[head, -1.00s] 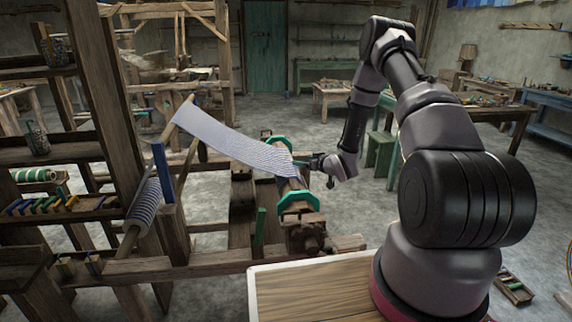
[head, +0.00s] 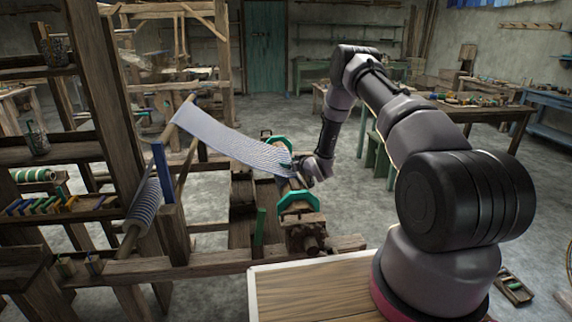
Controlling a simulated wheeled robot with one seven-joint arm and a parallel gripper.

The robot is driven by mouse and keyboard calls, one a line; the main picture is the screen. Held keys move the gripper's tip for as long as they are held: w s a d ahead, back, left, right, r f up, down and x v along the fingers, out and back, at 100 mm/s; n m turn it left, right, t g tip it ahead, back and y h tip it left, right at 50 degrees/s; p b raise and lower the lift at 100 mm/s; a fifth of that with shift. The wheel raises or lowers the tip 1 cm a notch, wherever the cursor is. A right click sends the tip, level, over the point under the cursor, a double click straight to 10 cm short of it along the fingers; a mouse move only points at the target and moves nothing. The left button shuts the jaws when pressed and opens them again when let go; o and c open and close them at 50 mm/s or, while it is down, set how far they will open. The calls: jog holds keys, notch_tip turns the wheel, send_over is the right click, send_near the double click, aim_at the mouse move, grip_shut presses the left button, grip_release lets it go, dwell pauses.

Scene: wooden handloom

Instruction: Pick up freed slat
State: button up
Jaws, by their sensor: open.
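My gripper (head: 290,170) is at the right end of the striped cloth (head: 232,143), by the beam with green octagonal end discs (head: 298,202). The sensed gap between its jaws is too small to make out here, but the jaws look apart. The cloth slopes from a wooden bar at the upper left down to this beam. I cannot pick out a freed slat for certain; the cloth end, the beam and my gripper overlap there. A green upright piece (head: 260,226) and a blue upright slat (head: 160,172) stand on the loom frame.
The loom's dark posts (head: 108,100) and shelves fill the left. A striped roll (head: 147,205) leans by the blue slat. A rack of coloured pieces (head: 45,205) is at far left. A wooden tabletop (head: 310,290) lies in front. Green stools and benches stand behind my arm.

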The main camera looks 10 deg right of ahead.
grip_shut()
jog(key=shift+s+f, duration=0.1)
dwell(0.3)
notch_tip(320, 180, up, 10)
dwell(0.5)
jog(key=shift+c, duration=0.2)
grip_release()
jog(key=shift+d, duration=0.1)
